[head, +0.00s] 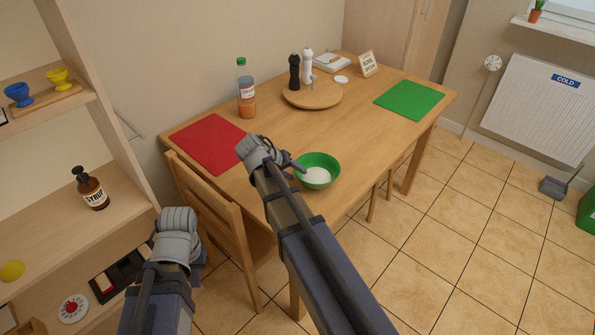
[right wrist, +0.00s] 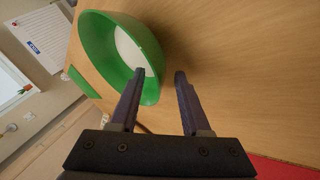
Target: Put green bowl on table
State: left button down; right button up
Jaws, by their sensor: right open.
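The green bowl (head: 330,163) with a white inside bottom is upright at the near edge of the wooden table (head: 345,125) and appears to rest on it. It also shows in the right wrist view (right wrist: 95,40). My right gripper (head: 293,165) is at the bowl's left side. In the right wrist view its open fingers (right wrist: 160,76) straddle the bowl's rim, one finger over the inside and one outside; I see no grip on it. My left arm's end (head: 175,235) is low at the left, away from the table; its fingers are hidden.
A red mat (head: 210,142) and a green mat (head: 411,100) lie on the table. A bottle (head: 246,95) and a round board (head: 312,96) with two mills stand behind the bowl. A chair (head: 215,210) is at the near left; shelves (head: 60,215) stand further left.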

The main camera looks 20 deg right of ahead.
jog(key=p+v, duration=0.7)
jog(key=v, duration=0.3)
jog(key=s+a+f+n+g+y, duration=0.1)
jog(key=s+a+f+n+y, duration=0.1)
jog(key=s+a, duration=0.7)
jog(key=s+a+f+n+g+y, duration=0.1)
jog(key=s+a+f+n+y, duration=0.2)
jog(key=s+a, duration=0.5)
jog(key=shift+s+a+n+y+b, duration=0.3)
jog(key=shift+s+a+n+y, duration=0.15)
jog(key=shift+n+y, duration=0.4)
jog(key=shift+r, duration=0.15)
notch_tip(320, 180, up, 4)
jog(key=p, duration=0.4)
